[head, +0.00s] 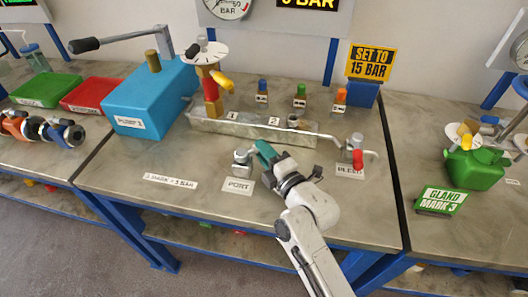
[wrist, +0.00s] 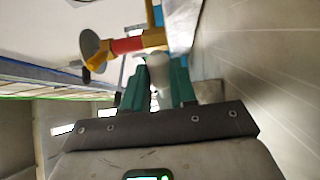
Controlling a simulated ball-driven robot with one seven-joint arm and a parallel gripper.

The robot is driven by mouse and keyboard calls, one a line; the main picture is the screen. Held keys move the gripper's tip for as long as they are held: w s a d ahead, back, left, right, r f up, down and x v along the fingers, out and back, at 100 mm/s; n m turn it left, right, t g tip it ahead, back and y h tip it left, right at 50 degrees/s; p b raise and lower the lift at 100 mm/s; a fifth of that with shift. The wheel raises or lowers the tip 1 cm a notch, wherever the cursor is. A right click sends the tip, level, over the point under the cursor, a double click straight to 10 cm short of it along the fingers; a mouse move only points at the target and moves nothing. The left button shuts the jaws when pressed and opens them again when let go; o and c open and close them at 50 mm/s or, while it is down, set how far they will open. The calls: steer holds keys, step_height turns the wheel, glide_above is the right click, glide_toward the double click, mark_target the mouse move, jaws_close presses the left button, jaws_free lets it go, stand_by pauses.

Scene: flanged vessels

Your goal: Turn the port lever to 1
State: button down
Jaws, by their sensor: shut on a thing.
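The port valve (head: 242,161) is a small grey metal block on the bench, behind the white PORT label (head: 238,187). My gripper (head: 262,152) reaches in from the right at the valve, its teal fingers low over the bench. In the wrist view the fingers (wrist: 158,88) are closed around a pale, rounded lever end (wrist: 157,70), the port lever. The head view hides most of the lever behind the fingers, so its exact angle cannot be told.
The bleed valve (head: 356,150) with a red part stands to the right, joined by a thin pipe. A blue pump box (head: 150,97) is at the left. A red and yellow valve column (head: 211,90) rises behind. The front bench is mostly clear.

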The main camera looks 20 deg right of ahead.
steer(key=shift+f+b, duration=0.15)
steer(key=shift+b, duration=0.2)
steer(key=shift+w+d+f+b, duration=0.15)
steer(key=shift+w+f+b, duration=0.05)
steer(key=shift+b, duration=1)
steer(key=shift+w+y+b, duration=0.1)
steer(key=shift+y+b, duration=0.2)
steer(key=shift+b, duration=0.25)
steer(key=shift+w+d+b, duration=0.1)
steer(key=shift+w+b, duration=0.05)
steer(key=shift+b, duration=1)
steer(key=n+y+b, duration=0.1)
steer(key=b, duration=0.2)
steer(key=y+b, duration=0.1)
steer(key=b, duration=0.2)
steer(key=shift+w+d+n+g+b, duration=0.1)
steer(key=shift+w+n+g+b, duration=0.1)
steer(key=shift+n+g+b, duration=0.2)
steer(key=shift+w+r+n+y+b, duration=0.15)
steer(key=shift+n+y+b, duration=0.35)
steer(key=shift+y+b, duration=0.35)
steer(key=shift+g, duration=0.3)
